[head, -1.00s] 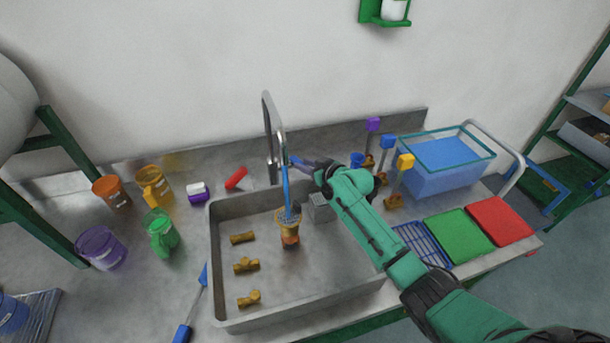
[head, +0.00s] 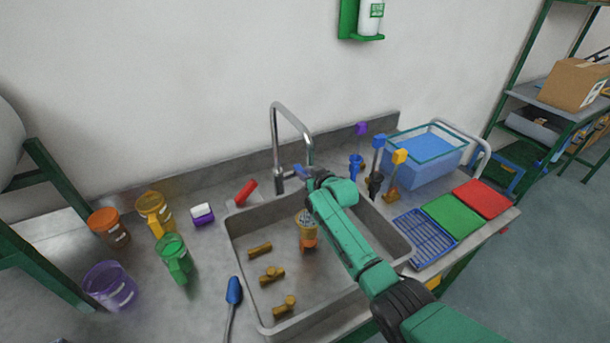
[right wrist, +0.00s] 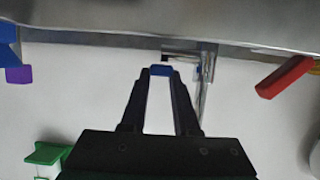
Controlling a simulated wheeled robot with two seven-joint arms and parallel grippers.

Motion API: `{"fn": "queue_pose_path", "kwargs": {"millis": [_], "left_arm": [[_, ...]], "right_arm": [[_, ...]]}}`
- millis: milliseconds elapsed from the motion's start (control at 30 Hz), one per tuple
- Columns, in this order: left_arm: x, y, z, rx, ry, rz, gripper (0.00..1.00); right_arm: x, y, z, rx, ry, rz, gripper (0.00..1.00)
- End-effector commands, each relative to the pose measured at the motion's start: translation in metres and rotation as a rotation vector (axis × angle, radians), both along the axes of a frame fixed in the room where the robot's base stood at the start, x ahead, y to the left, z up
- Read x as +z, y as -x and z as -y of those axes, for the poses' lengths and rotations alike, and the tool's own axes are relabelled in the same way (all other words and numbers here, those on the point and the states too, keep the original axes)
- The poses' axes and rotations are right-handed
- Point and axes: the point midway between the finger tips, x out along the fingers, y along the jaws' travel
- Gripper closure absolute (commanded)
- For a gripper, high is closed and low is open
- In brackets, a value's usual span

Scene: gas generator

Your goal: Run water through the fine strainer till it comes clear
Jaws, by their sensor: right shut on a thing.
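The strainer (head: 307,236), a brass-coloured body with a greyish top and an orange lower part, stands upright in the grey sink (head: 243,262) below the tap (head: 276,135). No water stream shows under the spout. My right gripper (head: 306,175) is at the tap's blue lever (head: 300,170). In the right wrist view, the gripper (right wrist: 160,75) is shut on the blue lever tip (right wrist: 161,70). Mesh detail and water clarity are too small to tell. My left gripper is not in view.
Several brass fittings (head: 271,275) lie in the sink. Coloured jugs (head: 173,257) stand on the left counter. Brushes (head: 396,175), a blue tub (head: 425,165), a blue rack (head: 424,238) and green and red mats (head: 452,216) are at right. A blue-handled tool (head: 234,291) lies left of the sink.

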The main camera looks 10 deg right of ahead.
Motion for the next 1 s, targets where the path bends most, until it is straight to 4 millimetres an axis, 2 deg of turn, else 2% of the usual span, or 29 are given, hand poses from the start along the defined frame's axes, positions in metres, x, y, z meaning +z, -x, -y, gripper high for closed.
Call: {"fn": "queue_pose_path", "kwargs": {"millis": [133,167,200,233,667,767,1000], "left_arm": [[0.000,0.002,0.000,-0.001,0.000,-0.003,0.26],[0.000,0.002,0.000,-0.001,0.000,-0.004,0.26],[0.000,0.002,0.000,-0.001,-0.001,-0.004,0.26],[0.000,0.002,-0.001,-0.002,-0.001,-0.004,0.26],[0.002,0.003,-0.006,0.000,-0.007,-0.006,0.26],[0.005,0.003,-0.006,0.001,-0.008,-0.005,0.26],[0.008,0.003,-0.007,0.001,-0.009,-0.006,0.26]], "right_arm": [[0.000,0.000,-0.001,0.000,-0.003,0.000,1.00],[0.000,0.000,0.000,-0.001,-0.004,0.000,0.63],[0.000,0.000,0.000,-0.001,-0.004,0.000,0.48],[0.000,0.000,0.000,0.000,-0.003,0.000,0.40],[0.003,0.006,0.002,0.000,-0.003,0.000,0.40],[0.007,0.016,0.004,0.000,-0.003,-0.001,0.40],[0.022,0.053,0.012,0.001,-0.002,0.001,0.40]]}}
